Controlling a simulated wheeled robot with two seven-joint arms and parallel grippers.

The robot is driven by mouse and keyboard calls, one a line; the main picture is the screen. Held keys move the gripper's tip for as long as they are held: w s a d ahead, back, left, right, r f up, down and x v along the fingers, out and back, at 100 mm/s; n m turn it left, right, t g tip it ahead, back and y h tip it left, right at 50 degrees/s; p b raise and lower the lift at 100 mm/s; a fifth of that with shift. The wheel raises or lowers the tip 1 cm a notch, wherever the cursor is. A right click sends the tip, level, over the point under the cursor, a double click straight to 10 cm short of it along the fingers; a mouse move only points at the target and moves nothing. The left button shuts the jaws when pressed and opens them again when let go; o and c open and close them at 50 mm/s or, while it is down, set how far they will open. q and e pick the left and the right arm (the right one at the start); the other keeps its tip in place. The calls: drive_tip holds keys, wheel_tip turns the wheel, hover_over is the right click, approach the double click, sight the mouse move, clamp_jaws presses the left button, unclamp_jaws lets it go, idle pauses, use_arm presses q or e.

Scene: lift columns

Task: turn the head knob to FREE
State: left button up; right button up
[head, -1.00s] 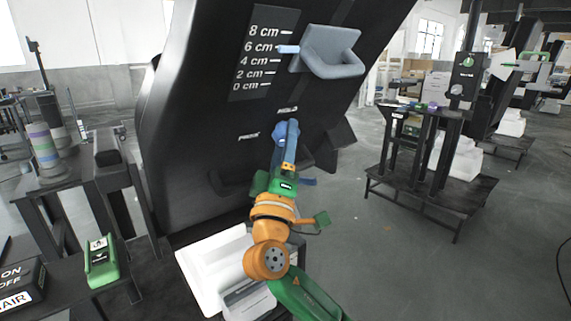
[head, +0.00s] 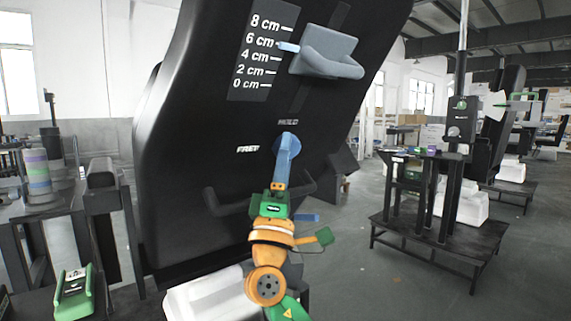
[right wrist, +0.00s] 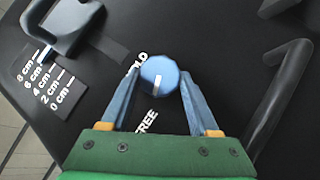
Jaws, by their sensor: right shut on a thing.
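The head knob (right wrist: 159,76) is a round blue knob with a white mark in the right wrist view. It sits on a large black tilted panel (head: 200,120), below the label HOLD (head: 288,122) and right of the label FREE (head: 248,149) in the head view. The white mark points down toward FREE (right wrist: 146,122) in the right wrist view. My right gripper (head: 287,145) is shut on the knob, with one blue finger on each side; its fingers (right wrist: 159,88) also show in the right wrist view. In the head view they mostly hide the knob. My left gripper is out of view.
A grey handle (head: 330,60) and a height scale (head: 262,52) are above the knob on the panel. A dark bar handle (right wrist: 280,95) lies to the right in the right wrist view. A green device (head: 74,292) lies at lower left.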

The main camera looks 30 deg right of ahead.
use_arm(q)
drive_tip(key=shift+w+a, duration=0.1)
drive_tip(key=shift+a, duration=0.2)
use_arm(e)
drive_tip(key=o, duration=1.2)
drive_tip(key=shift+o, duration=0.8)
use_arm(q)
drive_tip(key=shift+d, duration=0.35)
use_arm(e)
drive_tip(key=shift+a+f, duration=0.1)
drive_tip(key=shift+f, duration=0.05)
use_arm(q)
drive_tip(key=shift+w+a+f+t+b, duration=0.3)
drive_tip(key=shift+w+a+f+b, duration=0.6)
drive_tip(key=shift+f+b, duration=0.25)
use_arm(e)
drive_tip(key=v, duration=0.6)
drive_tip(key=shift+s+f, duration=0.25)
drive_tip(key=shift+f, duration=0.05)
